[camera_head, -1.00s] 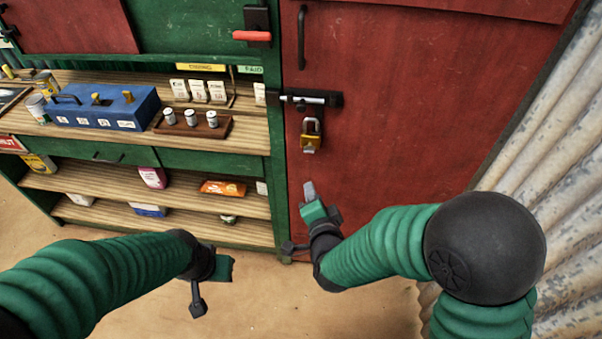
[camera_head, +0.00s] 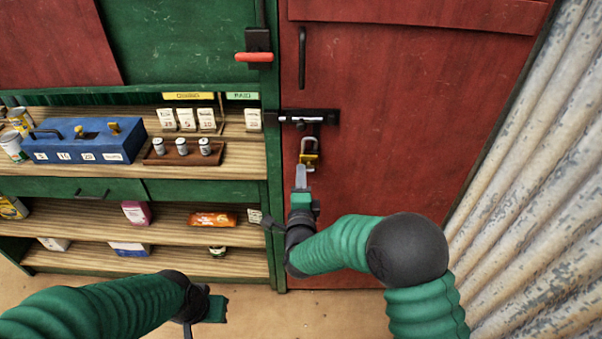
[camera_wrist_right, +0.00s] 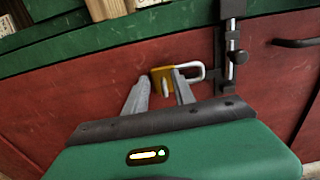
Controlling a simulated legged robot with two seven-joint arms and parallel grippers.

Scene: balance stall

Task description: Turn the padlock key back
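The brass padlock (camera_head: 309,160) hangs by its silver shackle below the black-and-silver bolt (camera_head: 308,117) on the red door. In the right wrist view the padlock (camera_wrist_right: 159,79) shows just past my fingertips, with a pale key-like piece (camera_wrist_right: 165,88) on its face between the fingers. My right gripper (camera_head: 301,171) is just below the padlock; in the right wrist view its two grey fingers (camera_wrist_right: 158,78) are apart, with a gap between them. I cannot tell whether a finger touches the lock. My left gripper (camera_head: 216,306) is low at the left, away from the door; its fingers are not clear.
A green shelf unit stands left of the door, with a blue box (camera_head: 85,141), a wooden rack of small cans (camera_head: 184,152) and price cards. A red-handled latch (camera_head: 254,57) is above. Corrugated metal (camera_head: 535,200) bounds the right. The door's middle is clear.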

